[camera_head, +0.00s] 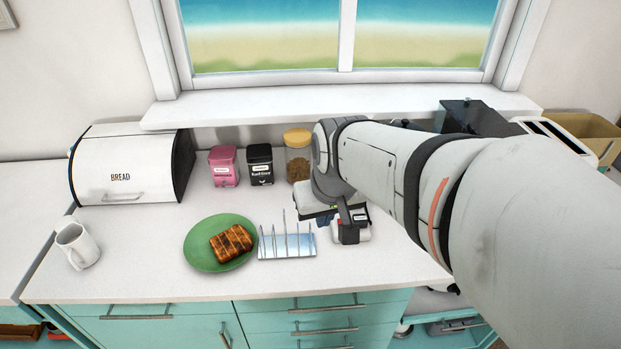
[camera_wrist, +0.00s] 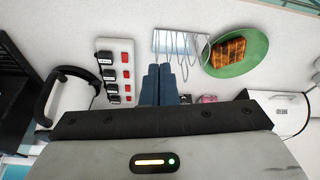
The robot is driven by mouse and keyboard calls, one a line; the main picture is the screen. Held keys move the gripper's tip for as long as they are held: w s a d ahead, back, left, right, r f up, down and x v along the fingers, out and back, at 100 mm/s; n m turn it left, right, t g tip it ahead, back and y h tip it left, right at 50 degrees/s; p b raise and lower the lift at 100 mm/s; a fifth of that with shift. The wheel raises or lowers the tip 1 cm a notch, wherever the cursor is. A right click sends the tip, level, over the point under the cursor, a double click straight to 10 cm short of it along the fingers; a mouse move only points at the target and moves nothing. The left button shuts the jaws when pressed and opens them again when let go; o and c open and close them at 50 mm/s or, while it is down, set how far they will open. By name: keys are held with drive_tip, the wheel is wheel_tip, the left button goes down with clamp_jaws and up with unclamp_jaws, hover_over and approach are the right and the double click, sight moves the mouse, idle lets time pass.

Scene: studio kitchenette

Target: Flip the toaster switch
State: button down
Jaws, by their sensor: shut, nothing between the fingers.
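A white power strip (camera_wrist: 116,68) with several red switches (camera_wrist: 126,58) and labelled black plugs (camera_wrist: 104,58) lies on the counter. I cannot read its labels, so I cannot tell which switch is the toaster's. My gripper (camera_wrist: 165,71) is shut and empty, its fingers to the right of the strip in the wrist view. In the head view my arm covers much of that area, and only part of the strip (camera_head: 364,233) shows. A white appliance with dark slots, seemingly the toaster (camera_head: 553,133), stands at the right, partly behind my arm.
A wire toast rack (camera_head: 287,246) stands close to my gripper, beside a green plate (camera_head: 205,257) with toast (camera_head: 231,243). Jars (camera_head: 298,160) and a bread box (camera_head: 122,170) stand behind. A mug (camera_head: 77,246) is at the left. A kettle (camera_wrist: 75,98) stands left of the strip in the wrist view.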

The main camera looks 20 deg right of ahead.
sight(340, 220)
drive_tip(key=w+d+f+m, duration=0.2)
drive_tip(key=w+d+f, duration=0.2)
drive_tip(key=w+d, duration=0.6)
drive_tip(key=shift+w+d+f+h, duration=0.2)
drive_tip(key=shift+w+f+h, duration=0.2)
drive_tip(key=shift+w, duration=0.1)
drive_tip(key=shift+f, duration=0.1)
drive_tip(key=x, duration=0.4)
drive_tip(key=p+x, duration=0.1)
drive_tip(key=x, duration=0.4)
drive_tip(key=p+x, duration=0.1)
drive_tip(key=x, duration=0.3)
drive_tip(key=shift+s+a+f, duration=0.1)
drive_tip(key=shift+s+f, duration=0.1)
drive_tip(key=shift+f, duration=0.25)
